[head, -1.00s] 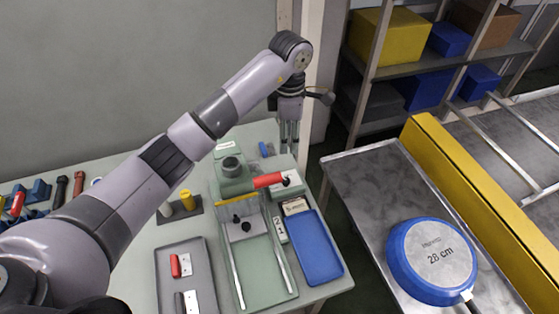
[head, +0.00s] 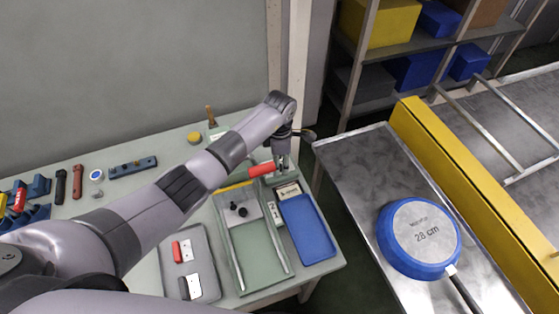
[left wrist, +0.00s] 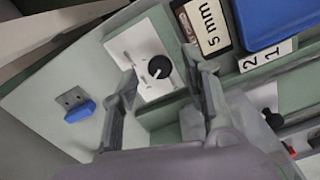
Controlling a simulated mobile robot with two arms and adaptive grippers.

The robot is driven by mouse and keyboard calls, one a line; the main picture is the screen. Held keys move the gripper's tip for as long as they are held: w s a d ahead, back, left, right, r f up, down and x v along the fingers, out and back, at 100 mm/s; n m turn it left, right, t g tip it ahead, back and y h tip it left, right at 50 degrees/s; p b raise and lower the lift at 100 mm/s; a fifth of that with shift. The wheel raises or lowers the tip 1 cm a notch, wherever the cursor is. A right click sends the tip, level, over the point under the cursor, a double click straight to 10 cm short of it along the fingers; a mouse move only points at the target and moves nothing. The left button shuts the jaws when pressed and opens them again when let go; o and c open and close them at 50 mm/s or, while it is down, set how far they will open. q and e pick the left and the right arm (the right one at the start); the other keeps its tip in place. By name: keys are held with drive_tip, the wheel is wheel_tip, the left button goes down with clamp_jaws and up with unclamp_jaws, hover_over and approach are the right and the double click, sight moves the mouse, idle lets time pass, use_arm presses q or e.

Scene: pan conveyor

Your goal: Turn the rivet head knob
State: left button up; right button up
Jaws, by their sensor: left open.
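A black round knob (left wrist: 159,66) sits on a white plate (left wrist: 138,48) with a slot-like marking, seen in the left wrist view. I take it to be the rivet head knob. My left gripper (left wrist: 166,78) is open, with one finger on each side of the knob in this view; I cannot tell whether they touch it. In the head view my left gripper (head: 282,164) points down over the same plate, beside a red handle (head: 262,169), and largely hides the knob. My right gripper is out of view.
A "5 mm" card (left wrist: 202,25) and a blue tray (head: 306,228) lie close to the knob. A blue switch (left wrist: 80,112) is on the green bench top. A grey tray (head: 207,240) holds small parts. A 28 cm pan (head: 405,245) rests on the metal table at right.

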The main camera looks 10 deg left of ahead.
use_arm(q)
drive_tip(key=shift+f, duration=0.65)
drive_tip(key=shift+c, duration=0.5)
clamp_jaws()
